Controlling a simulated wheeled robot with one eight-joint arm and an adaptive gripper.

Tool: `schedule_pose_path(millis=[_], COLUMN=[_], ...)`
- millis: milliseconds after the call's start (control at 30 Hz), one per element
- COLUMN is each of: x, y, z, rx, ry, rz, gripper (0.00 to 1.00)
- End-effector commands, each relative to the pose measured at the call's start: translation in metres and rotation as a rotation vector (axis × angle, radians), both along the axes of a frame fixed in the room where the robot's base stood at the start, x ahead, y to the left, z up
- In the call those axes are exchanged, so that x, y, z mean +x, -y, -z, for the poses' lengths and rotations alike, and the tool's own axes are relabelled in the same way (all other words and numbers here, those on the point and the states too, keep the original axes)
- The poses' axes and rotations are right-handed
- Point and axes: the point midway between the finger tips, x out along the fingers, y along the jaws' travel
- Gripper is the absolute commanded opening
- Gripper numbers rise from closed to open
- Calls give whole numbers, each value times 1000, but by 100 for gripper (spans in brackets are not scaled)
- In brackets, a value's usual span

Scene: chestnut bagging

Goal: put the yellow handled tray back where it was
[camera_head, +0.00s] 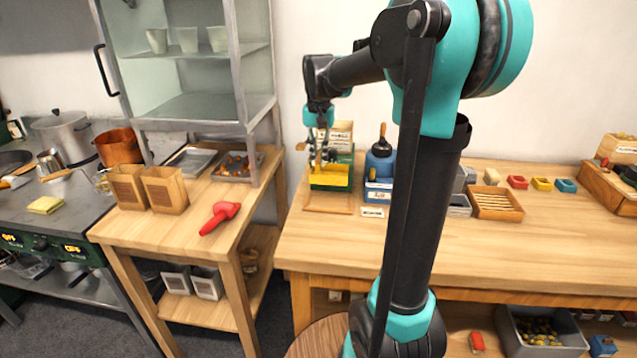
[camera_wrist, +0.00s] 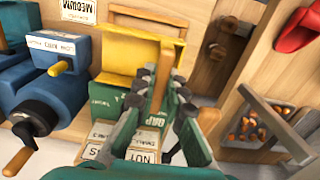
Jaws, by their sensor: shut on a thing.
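The yellow handled tray (camera_head: 330,182) is at the left end of the long wooden table, in front of a green box-like device (camera_head: 346,158). In the wrist view the tray (camera_wrist: 125,52) shows its yellow walls and an upright wooden handle (camera_wrist: 164,68). My gripper (camera_head: 321,158) points down over the tray. In the wrist view my gripper (camera_wrist: 163,88) is shut on the wooden handle. The green device (camera_wrist: 104,92) is close beside the tray there. My fingers hide part of the tray, and I cannot tell whether its underside touches anything.
A blue device with a crank (camera_head: 380,160) stands just right of the tray. A thin wooden outline (camera_head: 328,210) lies on the table in front. A red scoop (camera_head: 220,216) lies on the left table. The long table's front middle (camera_head: 520,248) is clear.

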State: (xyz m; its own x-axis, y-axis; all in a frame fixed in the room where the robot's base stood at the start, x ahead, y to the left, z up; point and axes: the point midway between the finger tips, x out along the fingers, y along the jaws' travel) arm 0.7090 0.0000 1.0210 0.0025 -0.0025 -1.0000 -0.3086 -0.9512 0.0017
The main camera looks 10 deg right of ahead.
Motion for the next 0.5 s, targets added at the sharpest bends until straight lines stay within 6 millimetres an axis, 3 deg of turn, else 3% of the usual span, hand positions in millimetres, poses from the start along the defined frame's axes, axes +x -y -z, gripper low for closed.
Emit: schedule_pose_path(millis=[133, 500], x=[0, 1], y=[0, 0], z=[30, 68], rx=[0, 0], ry=[0, 0], rz=[0, 0], gripper=[0, 0])
